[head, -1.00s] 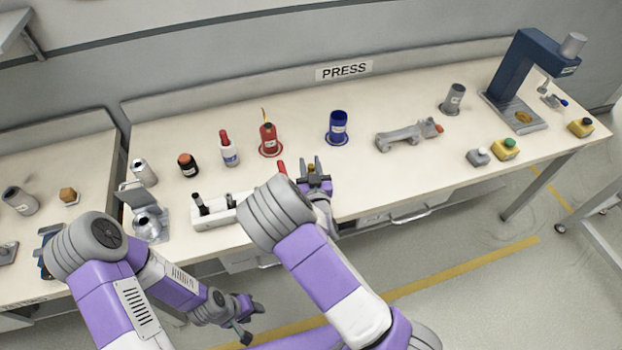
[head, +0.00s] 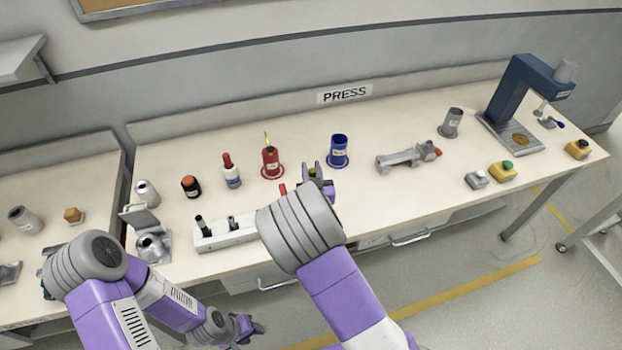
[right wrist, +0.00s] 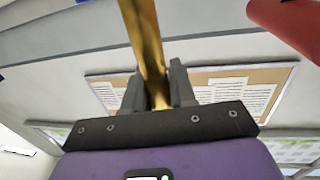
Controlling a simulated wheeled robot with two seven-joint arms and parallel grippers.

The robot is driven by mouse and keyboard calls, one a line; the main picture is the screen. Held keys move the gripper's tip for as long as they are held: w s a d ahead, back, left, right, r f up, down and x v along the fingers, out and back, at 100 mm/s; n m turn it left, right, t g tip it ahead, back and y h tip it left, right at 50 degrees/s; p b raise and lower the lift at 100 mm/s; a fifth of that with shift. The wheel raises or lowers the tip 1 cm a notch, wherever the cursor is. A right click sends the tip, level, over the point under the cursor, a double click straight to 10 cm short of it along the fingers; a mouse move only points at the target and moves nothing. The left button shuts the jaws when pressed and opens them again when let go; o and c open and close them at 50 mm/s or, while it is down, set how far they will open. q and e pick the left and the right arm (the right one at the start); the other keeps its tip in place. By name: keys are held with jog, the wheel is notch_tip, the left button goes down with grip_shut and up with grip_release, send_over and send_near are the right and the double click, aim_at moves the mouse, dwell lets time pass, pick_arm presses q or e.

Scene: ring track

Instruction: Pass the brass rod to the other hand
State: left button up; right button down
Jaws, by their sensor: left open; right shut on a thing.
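The brass rod (right wrist: 145,45) shows in the right wrist view, gripped between the dark jaws of my right gripper (right wrist: 158,88) and reaching up out of the frame. In the head view my right gripper (head: 313,174) is over the front part of the bench, left of the bench's middle; my right arm hides part of it. The rod cannot be made out clearly there. My left gripper (head: 245,328) is low in front of the bench, below its front edge, open and away from the rod.
A white block with dark pegs (head: 225,234) and a grey metal fixture (head: 150,243) lie left of my right gripper. Behind it stand a red container (head: 271,161) with a thin yellow piece on top and a blue cup (head: 338,149). A blue press (head: 515,95) stands far right.

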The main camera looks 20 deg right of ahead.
jog(key=shift+r, duration=0.7)
jog(key=s+a+f+n+g+y, duration=0.35)
jog(key=s+a+n+y, duration=0.55)
jog(key=s+a+y, duration=0.3)
jog(key=w+a+r+m+t+h, duration=0.3)
jog(key=w+a+r+m+h, duration=0.1)
jog(key=m+h, duration=0.4)
jog(key=shift+w+r+h, duration=0.7)
jog(key=shift+w+h, duration=0.2)
jog(key=shift+h, duration=0.2)
jog(key=shift+t, duration=0.25)
